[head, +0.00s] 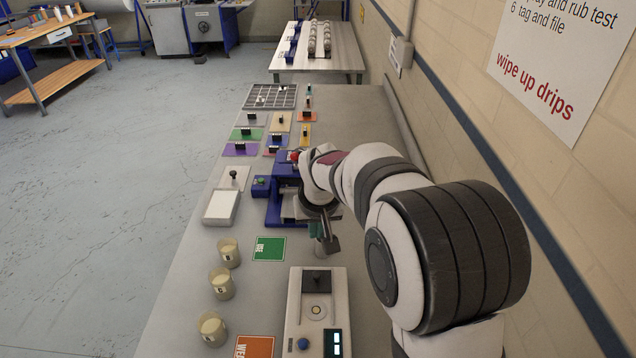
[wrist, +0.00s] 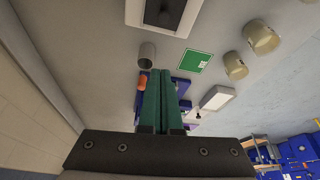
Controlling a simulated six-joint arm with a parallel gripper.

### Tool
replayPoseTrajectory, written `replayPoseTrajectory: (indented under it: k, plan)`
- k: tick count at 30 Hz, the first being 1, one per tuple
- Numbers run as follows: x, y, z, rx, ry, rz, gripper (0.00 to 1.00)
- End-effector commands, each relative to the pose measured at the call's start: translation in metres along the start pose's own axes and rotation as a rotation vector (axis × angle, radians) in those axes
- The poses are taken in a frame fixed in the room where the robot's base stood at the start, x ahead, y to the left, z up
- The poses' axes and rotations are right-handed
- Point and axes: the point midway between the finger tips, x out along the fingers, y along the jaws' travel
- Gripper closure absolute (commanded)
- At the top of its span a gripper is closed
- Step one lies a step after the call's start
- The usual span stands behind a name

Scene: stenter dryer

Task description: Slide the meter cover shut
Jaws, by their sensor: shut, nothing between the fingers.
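The meter (head: 292,318) is a white box at the near end of the bench in the head view. A dark block (head: 316,278), apparently its cover, sits at the far end of its top. A round yellowish spot (head: 317,311) is exposed in front of the block. In the wrist view, the white meter (wrist: 134,12) is cut off by the top edge, with a dark part (wrist: 165,10) on it. My gripper (wrist: 161,74) has green fingers pressed together, empty. In the head view my gripper (head: 316,230) is partly hidden by my arm, beyond the meter and apart from it.
A small grey cup (head: 327,245) stands close to my fingers. A blue fixture (head: 272,210) is beyond it. A green card (head: 269,249) and several beige cups (head: 222,283) lie to the left. A wall (head: 570,200) runs along the right.

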Motion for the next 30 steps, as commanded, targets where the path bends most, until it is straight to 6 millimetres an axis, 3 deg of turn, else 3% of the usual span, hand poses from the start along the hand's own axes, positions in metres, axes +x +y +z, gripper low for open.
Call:
replayPoseTrajectory:
  k: [5,16,21,30]
  plan:
    - [0.024,-0.002,-0.003,-0.009,0.002,0.000,1.00]
    - [0.104,-0.001,-0.002,-0.006,0.001,0.000,1.00]
    - [0.098,-0.001,0.025,-0.006,0.002,0.000,1.00]
    - [0.096,-0.001,0.038,-0.005,0.003,-0.001,1.00]
